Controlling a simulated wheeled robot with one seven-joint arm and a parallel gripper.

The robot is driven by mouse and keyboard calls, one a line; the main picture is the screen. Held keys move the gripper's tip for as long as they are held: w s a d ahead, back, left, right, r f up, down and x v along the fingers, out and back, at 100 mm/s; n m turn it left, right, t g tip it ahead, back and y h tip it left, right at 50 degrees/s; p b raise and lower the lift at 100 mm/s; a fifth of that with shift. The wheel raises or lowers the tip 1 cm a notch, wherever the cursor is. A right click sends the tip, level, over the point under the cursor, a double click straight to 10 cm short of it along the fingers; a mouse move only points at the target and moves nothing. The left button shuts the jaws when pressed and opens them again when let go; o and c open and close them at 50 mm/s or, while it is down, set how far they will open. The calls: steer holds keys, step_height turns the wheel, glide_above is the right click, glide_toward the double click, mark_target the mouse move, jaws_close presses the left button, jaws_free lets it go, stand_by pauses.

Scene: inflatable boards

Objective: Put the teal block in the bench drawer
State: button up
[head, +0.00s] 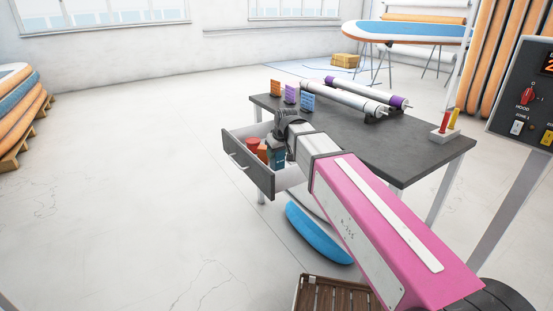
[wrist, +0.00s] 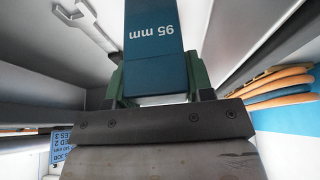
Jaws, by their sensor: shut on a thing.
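The teal block (wrist: 155,72), marked "95 mm", is between the two green fingers of my gripper (wrist: 156,60) in the wrist view. The gripper is shut on it. In the head view my gripper (head: 277,146) points down over the open bench drawer (head: 249,171), and the teal block (head: 277,159) shows partly below it, at the drawer's right part. I cannot tell whether the block touches the drawer floor. Red and orange blocks (head: 263,152) lie in the drawer to its left.
The grey bench (head: 390,150) carries white rolls (head: 345,97), small coloured signs (head: 290,94) and a holder with red and yellow handles (head: 443,133). A blue board (head: 318,235) lies below. A slatted wooden crate (head: 335,293) stands in front.

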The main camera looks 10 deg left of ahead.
steer(key=shift+f, duration=1.35)
steer(key=shift+f, duration=0.1)
steer(key=o, duration=1.1)
steer(key=v, duration=1.2)
